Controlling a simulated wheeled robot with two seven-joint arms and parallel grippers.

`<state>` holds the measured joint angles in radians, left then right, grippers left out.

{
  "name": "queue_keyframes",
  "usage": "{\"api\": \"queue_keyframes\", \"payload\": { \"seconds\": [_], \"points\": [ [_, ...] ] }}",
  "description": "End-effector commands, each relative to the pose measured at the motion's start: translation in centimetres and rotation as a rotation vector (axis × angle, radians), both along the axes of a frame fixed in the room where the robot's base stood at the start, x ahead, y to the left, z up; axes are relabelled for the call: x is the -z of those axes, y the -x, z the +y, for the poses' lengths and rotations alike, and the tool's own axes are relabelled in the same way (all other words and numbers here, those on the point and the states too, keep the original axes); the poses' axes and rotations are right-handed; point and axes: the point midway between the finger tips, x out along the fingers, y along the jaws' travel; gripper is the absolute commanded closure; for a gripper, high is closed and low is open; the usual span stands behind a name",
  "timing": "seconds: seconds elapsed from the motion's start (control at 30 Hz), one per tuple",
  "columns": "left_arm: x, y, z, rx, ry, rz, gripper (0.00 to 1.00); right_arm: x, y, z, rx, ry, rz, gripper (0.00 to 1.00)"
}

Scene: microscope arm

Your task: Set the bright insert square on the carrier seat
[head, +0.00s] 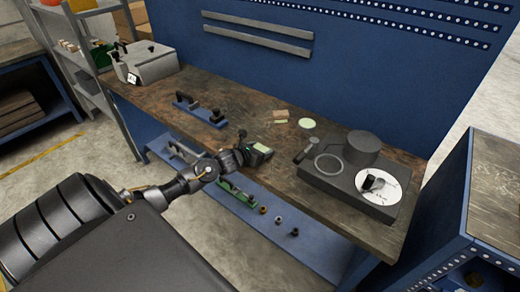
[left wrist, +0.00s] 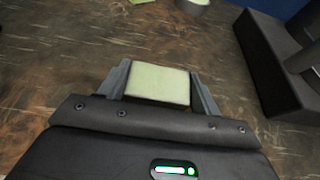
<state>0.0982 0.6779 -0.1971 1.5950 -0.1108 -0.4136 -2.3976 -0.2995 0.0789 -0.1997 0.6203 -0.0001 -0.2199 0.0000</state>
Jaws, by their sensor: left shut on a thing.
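My left gripper (head: 256,152) is shut on the bright insert (left wrist: 158,84), a pale green rectangular block, above the front part of the wooden bench. The insert also shows as a small pale patch at the fingertips in the head view (head: 262,149). In the left wrist view the gripper (left wrist: 160,88) has one finger on each side of the insert, which looks square between them. I cannot tell for sure which part is the carrier seat. A round pale green-topped piece (head: 306,123) lies on the bench beyond the gripper. My right gripper is not in view.
A dark instrument base (head: 345,178) with a ring, a round block and a white dial stands right of the gripper. Small flat pieces (head: 281,115) lie farther back. A blue plate with dark handles (head: 200,110) and a grey case (head: 145,65) are left. Bench between is mostly clear.

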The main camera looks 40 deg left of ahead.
Motion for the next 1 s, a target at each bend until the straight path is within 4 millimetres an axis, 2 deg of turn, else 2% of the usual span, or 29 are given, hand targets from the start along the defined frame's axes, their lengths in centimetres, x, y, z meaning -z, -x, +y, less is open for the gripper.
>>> {"api": "queue_keyframes", "payload": {
  "seconds": [0.07, 0.1, 0.27, 0.67, 1.0],
  "points": [
    [0.2, -0.1, 0.0, 0.0, 0.0, -0.004, 0.79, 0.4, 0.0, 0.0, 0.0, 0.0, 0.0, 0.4],
    [0.4, 0.0, 0.0, 0.0, -0.001, 0.0, 0.35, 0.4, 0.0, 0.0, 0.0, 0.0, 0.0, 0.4],
    [0.3, 0.0, 0.0, 0.0, 0.0, 0.0, 0.15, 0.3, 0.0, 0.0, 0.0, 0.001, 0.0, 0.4],
    [0.2, 0.0, -0.1, -0.002, 0.004, 0.002, 0.15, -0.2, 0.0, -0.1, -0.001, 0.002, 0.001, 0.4],
    [-0.8, 5.6, -0.7, 0.004, -0.003, 0.002, 0.15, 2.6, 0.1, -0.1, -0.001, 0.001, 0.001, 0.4]
  ]
}}
